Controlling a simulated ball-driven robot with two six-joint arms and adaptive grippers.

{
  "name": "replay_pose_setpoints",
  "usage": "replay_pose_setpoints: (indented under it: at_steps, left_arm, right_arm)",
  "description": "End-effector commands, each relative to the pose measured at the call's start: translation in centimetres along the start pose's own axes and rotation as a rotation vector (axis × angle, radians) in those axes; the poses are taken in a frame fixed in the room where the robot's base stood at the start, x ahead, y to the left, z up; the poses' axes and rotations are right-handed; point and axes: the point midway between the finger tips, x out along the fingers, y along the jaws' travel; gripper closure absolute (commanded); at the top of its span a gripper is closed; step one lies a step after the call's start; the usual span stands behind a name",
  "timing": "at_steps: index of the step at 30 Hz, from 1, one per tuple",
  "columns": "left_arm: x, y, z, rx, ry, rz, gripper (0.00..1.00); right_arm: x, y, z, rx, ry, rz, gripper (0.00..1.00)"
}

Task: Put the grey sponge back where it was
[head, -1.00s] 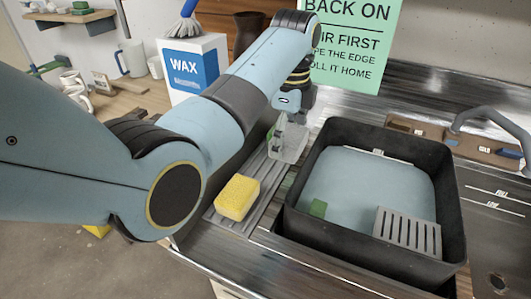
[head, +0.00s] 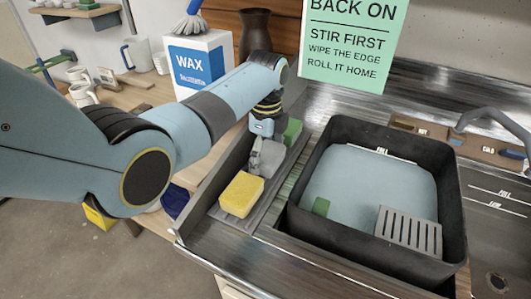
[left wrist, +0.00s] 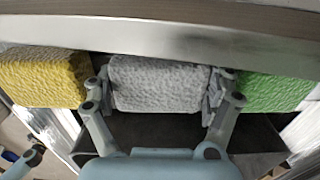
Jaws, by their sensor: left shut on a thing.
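The grey sponge (head: 271,158) is in the grey sponge tray (head: 258,217), between the yellow sponge (head: 241,194) and the green sponge (head: 292,132). My left gripper (head: 256,158) comes down over it from above. In the left wrist view the grey sponge (left wrist: 160,84) sits between my left gripper's fingers (left wrist: 162,98), which are shut on its two ends. There the yellow sponge (left wrist: 42,78) is on the left and the green sponge (left wrist: 272,92) on the right, with narrow gaps taken up by the fingers. Whether the grey sponge touches the tray floor cannot be told. My right gripper is not in view.
A wax box (head: 198,65) and a dark vase (head: 256,32) stand behind. A tap (head: 497,122) is at right.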

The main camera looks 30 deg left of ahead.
Motion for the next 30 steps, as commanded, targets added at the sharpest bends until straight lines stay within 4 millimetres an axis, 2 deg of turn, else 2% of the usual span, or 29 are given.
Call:
replay_pose_setpoints:
  at_steps: [1, 2, 4, 5, 12, 16, 30]
  left_arm:
    - [0.2, 0.0, 0.0, 0.000, 0.000, 0.001, 0.43]
    - [0.2, 0.0, 0.0, 0.000, 0.000, 0.000, 0.11]
    - [0.2, 0.0, 0.0, 0.000, 0.000, 0.000, 0.02]
    - [0.1, 0.0, 0.0, 0.000, 0.000, 0.000, 0.00]
    - [0.1, 0.0, 0.0, 0.000, 0.000, 0.001, 0.00]
    - [-0.8, 0.0, 0.0, 0.000, 0.000, 0.000, 0.00]
    - [-10.2, -0.1, 0.0, 0.000, 0.000, -0.002, 0.00]
  right_arm:
    - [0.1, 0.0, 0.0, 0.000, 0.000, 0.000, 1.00]
    - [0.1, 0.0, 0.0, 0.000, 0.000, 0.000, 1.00]
    - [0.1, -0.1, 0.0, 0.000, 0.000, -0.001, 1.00]
    - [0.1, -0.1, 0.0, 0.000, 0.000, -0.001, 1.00]
    - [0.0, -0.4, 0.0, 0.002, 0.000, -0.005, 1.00]
    - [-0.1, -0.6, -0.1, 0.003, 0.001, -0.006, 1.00]
    - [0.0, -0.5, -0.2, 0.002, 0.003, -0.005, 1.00]
